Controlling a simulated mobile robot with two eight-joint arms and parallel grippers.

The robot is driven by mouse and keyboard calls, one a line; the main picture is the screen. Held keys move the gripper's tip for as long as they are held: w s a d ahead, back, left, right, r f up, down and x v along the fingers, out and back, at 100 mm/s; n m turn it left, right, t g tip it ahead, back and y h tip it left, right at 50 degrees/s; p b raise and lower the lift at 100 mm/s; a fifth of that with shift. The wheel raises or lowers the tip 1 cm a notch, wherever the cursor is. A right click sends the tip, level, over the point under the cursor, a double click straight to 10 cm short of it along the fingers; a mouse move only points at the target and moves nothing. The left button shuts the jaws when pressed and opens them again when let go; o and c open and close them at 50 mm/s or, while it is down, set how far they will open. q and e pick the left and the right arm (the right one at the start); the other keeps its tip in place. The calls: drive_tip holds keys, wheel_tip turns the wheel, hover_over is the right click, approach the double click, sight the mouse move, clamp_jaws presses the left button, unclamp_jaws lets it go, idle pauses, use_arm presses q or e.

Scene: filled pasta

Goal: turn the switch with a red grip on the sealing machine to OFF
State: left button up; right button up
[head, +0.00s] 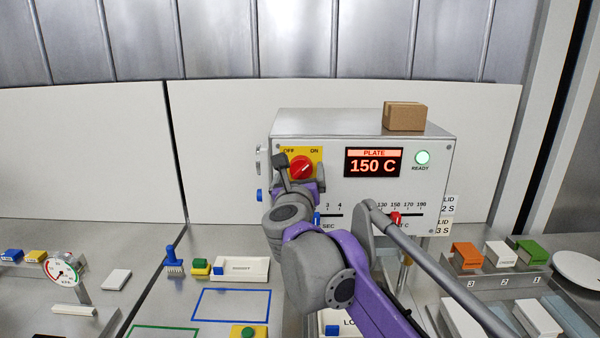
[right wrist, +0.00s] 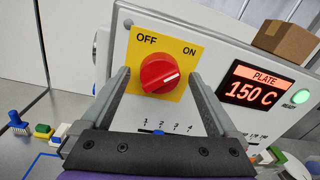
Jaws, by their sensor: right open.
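The sealing machine (head: 360,195) is a grey box with a display reading PLATE 150 C (head: 373,162). Its switch has a round red grip (head: 301,168) on a yellow plate (right wrist: 181,60) marked OFF at left and ON at right. In the right wrist view the red grip (right wrist: 157,74) has a white mark on its right side, the ON side. My right gripper (head: 301,177) is open in front of the switch, its fingers to the left and right of the grip. I cannot tell whether they touch it. My left gripper is not in view.
A green READY lamp (head: 422,158) is lit. A cardboard box (head: 404,116) sits on top of the machine. Below the switch are sliders, one with a red knob (head: 396,219). Small coloured blocks, a dial gauge (head: 62,269) and a white plate (head: 580,270) stand on the counter.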

drive_tip(key=c, duration=1.4)
drive_tip(key=shift+o, duration=0.2)
drive_tip(key=shift+n, duration=0.3)
drive_tip(key=n, duration=0.3)
drive_tip(key=shift+n, duration=0.3)
drive_tip(key=n, duration=0.4)
drive_tip(key=shift+f+n+t, duration=0.15)
drive_tip(key=shift+n+t, duration=0.15)
drive_tip(key=shift+n, duration=0.1)
drive_tip(key=n, duration=0.4)
drive_tip(key=shift+n+y, duration=0.6)
drive_tip(key=shift+n, duration=2.2)
